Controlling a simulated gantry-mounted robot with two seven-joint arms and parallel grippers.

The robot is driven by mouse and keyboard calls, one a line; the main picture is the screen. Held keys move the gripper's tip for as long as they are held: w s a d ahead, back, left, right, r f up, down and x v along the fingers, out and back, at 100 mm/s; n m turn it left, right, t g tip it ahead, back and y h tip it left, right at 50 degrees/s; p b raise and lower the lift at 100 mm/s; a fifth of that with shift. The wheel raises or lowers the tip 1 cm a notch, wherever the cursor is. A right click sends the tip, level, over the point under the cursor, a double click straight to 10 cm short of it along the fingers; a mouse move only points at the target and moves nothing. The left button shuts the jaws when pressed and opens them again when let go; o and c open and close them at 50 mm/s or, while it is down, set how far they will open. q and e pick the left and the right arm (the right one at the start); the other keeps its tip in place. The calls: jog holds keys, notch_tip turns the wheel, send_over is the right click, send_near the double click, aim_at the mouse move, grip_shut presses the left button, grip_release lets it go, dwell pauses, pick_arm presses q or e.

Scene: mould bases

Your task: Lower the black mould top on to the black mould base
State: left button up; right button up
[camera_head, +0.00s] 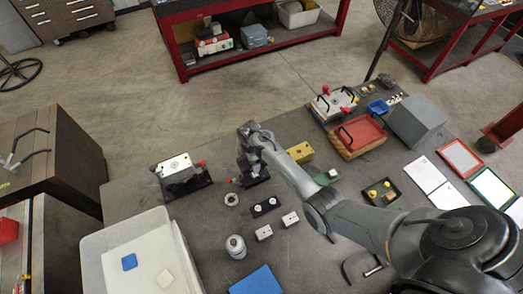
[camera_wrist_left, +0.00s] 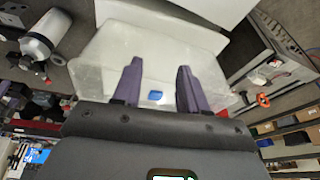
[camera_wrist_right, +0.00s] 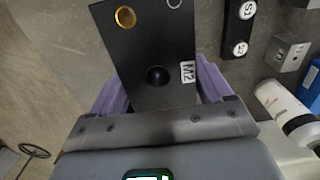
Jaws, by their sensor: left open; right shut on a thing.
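My right gripper (camera_head: 248,170) is shut on the black mould top (camera_wrist_right: 152,48), a dark plate marked M2. In the right wrist view the plate lies between the purple fingers and shows a gold ring, a silver ring and a dark round feature. In the head view a dark block with a red knob (camera_head: 229,181) shows beside and under the gripper. It may be the black mould base, but the gripper hides most of it, and I cannot tell whether top and base touch. My left gripper (camera_wrist_left: 159,68) is open and empty, with a translucent bin in its view.
A yellow block (camera_head: 300,152) is to the right. The white bin (camera_head: 100,246) stands at the front left.

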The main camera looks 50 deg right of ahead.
jog(key=shift+s+a+r, duration=0.1)
jog(key=shift+a+r, duration=0.15)
jog(key=shift+r, duration=0.05)
jog(key=shift+s+f, duration=0.15)
jog(key=shift+f+b, duration=0.95)
jog(key=shift+b, duration=0.2)
notch_tip(320, 180, down, 4)
jog(key=b, duration=0.4)
jog(key=shift+r, duration=0.1)
dwell(0.9)
jog(key=shift+f+b, duration=0.3)
jog(key=shift+f, duration=0.3)
jog(key=shift+f, duration=0.5)
dwell(0.4)
